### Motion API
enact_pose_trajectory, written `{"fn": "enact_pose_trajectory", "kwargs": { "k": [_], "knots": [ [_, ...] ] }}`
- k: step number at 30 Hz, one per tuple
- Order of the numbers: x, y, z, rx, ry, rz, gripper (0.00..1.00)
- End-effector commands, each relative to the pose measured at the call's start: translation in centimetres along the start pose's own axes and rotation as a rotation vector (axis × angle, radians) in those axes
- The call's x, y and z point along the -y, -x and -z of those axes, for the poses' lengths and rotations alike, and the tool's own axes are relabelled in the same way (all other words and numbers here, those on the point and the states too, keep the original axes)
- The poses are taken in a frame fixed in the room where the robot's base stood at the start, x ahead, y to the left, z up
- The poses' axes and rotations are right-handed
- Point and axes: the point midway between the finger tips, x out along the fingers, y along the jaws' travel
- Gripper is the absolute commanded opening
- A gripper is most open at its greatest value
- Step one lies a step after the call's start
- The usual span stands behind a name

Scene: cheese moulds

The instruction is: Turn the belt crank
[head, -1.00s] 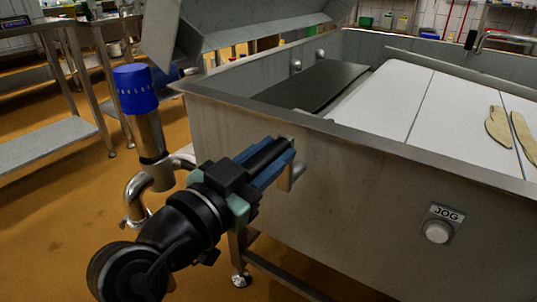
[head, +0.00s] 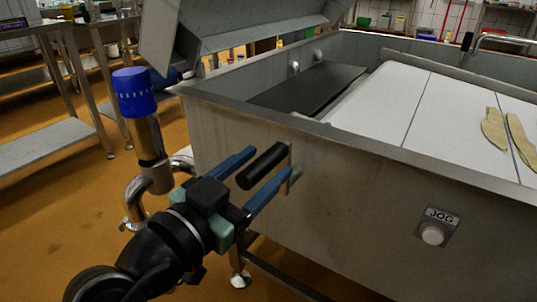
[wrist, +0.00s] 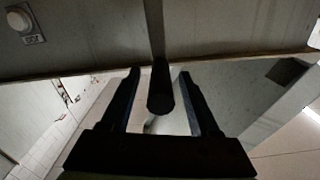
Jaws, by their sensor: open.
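The belt crank has a black cylindrical handle (head: 262,166) on a flat metal arm (head: 290,164) at the side wall of the steel vat. My gripper (head: 270,161) is open, with one blue finger on each side of the handle and a visible gap to both. In the wrist view the dark handle (wrist: 161,92) lies between the two spread fingers (wrist: 159,75), pointing back toward the palm. The crank's pivot is partly hidden behind the arm and finger.
The vat wall (head: 350,190) stands directly behind the crank. A JOG button (head: 432,234) sits lower right on it. A blue-capped steel pipe (head: 135,92) stands close on the left. White belt slats (head: 385,100) lie inside the vat.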

Motion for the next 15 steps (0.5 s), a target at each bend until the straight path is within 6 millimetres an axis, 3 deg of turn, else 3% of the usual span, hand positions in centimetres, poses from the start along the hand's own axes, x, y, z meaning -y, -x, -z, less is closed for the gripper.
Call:
{"fn": "enact_pose_trajectory", "kwargs": {
  "k": [9,15],
  "knots": [
    [0.1,7.2,0.3,0.002,0.002,0.004,0.62],
    [0.1,9.8,0.1,0.001,0.001,0.002,0.62]
  ]
}}
